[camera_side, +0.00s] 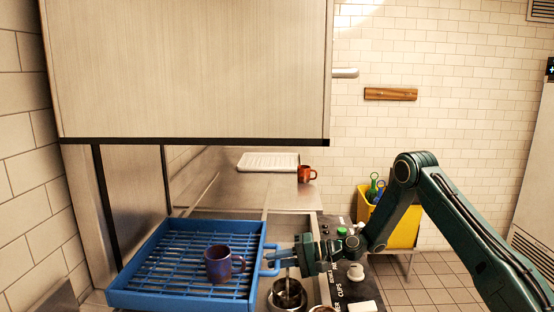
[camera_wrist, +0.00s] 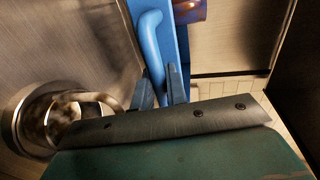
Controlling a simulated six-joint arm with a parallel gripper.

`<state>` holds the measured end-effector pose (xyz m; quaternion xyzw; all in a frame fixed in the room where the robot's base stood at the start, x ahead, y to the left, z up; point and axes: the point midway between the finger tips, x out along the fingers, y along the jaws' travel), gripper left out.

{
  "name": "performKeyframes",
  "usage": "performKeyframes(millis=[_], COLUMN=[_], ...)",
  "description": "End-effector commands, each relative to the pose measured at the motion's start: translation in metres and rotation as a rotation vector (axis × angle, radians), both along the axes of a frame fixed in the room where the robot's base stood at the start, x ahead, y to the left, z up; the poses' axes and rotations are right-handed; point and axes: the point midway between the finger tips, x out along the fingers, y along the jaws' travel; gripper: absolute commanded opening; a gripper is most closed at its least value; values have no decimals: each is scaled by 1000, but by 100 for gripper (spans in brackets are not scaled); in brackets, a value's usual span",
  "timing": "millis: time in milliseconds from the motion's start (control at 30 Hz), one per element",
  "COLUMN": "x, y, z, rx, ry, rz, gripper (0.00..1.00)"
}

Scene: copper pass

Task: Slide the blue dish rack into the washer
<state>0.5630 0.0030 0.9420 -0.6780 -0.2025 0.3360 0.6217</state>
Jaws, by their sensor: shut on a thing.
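The blue dish rack (camera_side: 135,285) sits at the lower left in the side view, in front of the opening under the raised hood of the washer (camera_side: 195,75). Part of the mug (camera_wrist: 189,10) shows at the top. The handle's gripped part is mostly hidden by the fingers.
A metal pot (camera_side: 288,296) stands close below my gripper; it also shows in the wrist view (camera_wrist: 45,120). A white tray (camera_side: 268,162) and an orange mug (camera_side: 307,174) are on the counter behind.

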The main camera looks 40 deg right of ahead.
Motion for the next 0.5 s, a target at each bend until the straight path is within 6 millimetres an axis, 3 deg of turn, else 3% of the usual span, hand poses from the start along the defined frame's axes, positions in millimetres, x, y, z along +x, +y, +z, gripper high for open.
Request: performKeyframes(millis=[500], x=[43], y=[-42], z=[0], rx=[-4], ry=[-4], rz=[-1], gripper=[0])
